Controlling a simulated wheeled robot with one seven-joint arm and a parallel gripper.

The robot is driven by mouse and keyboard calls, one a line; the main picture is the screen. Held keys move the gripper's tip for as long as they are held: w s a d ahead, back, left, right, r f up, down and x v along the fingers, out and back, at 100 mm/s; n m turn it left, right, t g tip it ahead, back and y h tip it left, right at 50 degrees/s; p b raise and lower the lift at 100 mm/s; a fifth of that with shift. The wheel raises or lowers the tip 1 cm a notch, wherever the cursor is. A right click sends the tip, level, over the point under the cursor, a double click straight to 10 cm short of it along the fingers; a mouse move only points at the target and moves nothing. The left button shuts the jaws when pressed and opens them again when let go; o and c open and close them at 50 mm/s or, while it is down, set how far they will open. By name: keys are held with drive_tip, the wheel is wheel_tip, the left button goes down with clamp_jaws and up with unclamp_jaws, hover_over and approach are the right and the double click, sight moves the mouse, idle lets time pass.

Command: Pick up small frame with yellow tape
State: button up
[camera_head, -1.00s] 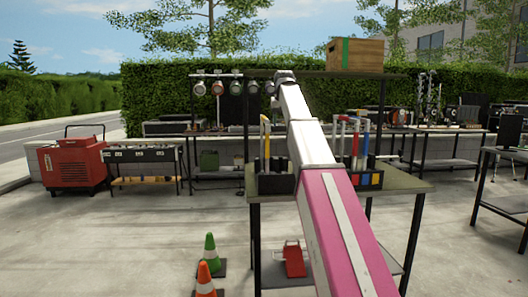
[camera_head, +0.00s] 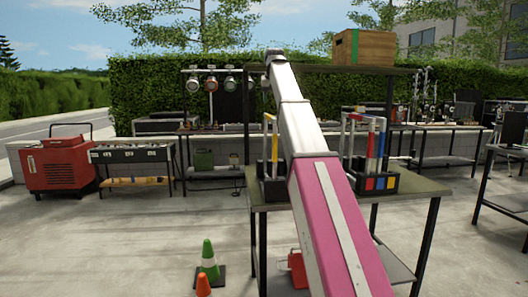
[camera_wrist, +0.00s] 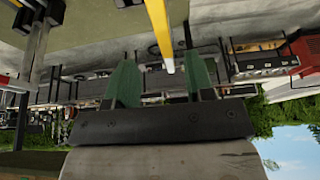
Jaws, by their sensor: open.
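The small frame with yellow tape (camera_head: 275,147) stands upright in a dark holder (camera_head: 273,190) on the left part of the shelf table, just left of my arm. In the wrist view, which is upside down, its yellow bar (camera_wrist: 159,28) comes from the top edge and ends in a pale tip between my fingers in the picture. My gripper (camera_wrist: 164,75) has two green fingers wide apart and nothing clamped. I cannot tell how far the bar is from them in depth. My gripper is hidden in the head view.
Other frames with red and blue tape (camera_head: 371,145) stand in a second holder (camera_head: 378,183) right of my arm. A wooden crate (camera_head: 376,46) sits on the top shelf (camera_head: 320,69). Traffic cones (camera_head: 209,255) stand on the floor at front left. The table (camera_head: 420,187) is bare at right.

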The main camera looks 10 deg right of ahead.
sight(269, 120)
drive_tip(key=shift+w+a+f, duration=0.1)
drive_tip(key=shift+w+f, duration=0.05)
drive_tip(key=shift+w, duration=0.1)
drive_tip(key=shift+w+f, duration=0.15)
drive_tip(key=shift+f, duration=0.1)
drive_tip(key=shift+x, duration=5)
drive_tip(key=shift+w, duration=0.2)
clamp_jaws()
